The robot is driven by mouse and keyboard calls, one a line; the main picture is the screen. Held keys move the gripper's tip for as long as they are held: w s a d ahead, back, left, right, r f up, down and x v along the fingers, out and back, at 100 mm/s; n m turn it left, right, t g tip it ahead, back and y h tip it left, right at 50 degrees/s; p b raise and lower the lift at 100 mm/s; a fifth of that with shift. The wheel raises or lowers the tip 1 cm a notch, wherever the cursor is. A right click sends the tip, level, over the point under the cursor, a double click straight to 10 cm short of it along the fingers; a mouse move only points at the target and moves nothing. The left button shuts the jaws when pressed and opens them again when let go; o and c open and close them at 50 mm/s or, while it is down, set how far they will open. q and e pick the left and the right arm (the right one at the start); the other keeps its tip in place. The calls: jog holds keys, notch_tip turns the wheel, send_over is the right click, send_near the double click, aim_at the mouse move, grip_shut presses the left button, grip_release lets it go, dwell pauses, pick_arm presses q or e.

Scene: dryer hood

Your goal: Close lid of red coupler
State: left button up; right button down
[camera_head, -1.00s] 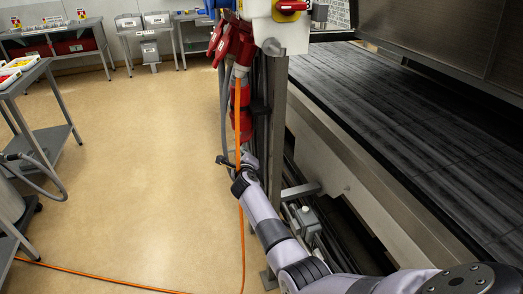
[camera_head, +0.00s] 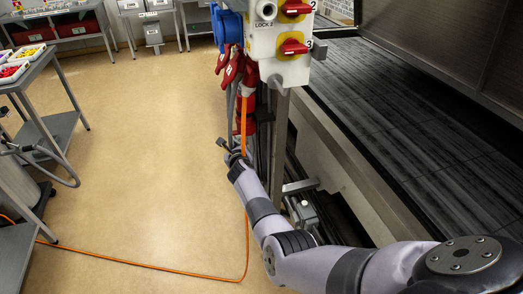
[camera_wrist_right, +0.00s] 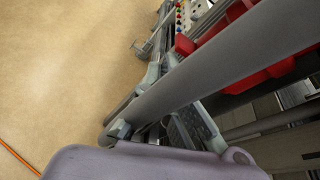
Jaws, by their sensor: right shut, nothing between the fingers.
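The red coupler (camera_head: 248,78) hangs under the switch box at the top centre of the head view, with an orange cable running down from it. Red lid-like flaps (camera_head: 231,68) stick out on its left; I cannot tell for sure which one is the lid or how far it is open. My right gripper (camera_head: 223,145) is below and slightly left of the coupler, beside the cables and apart from the coupler. It is shut and empty. The right wrist view shows a grey tube across the picture and no clear coupler. My left gripper is not in view.
The white and yellow switch box (camera_head: 278,45) with red knobs stands above. A blue connector (camera_head: 229,27) is left of it. A metal conveyor-like surface (camera_head: 400,110) lies right. An orange cable (camera_head: 150,268) crosses the floor. The floor at left is open, with carts (camera_head: 50,125) beyond.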

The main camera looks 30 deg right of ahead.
jog(key=shift+r, duration=0.35)
dwell(0.3)
jog(key=shift+w+a, duration=0.1)
jog(key=shift+a, duration=0.15)
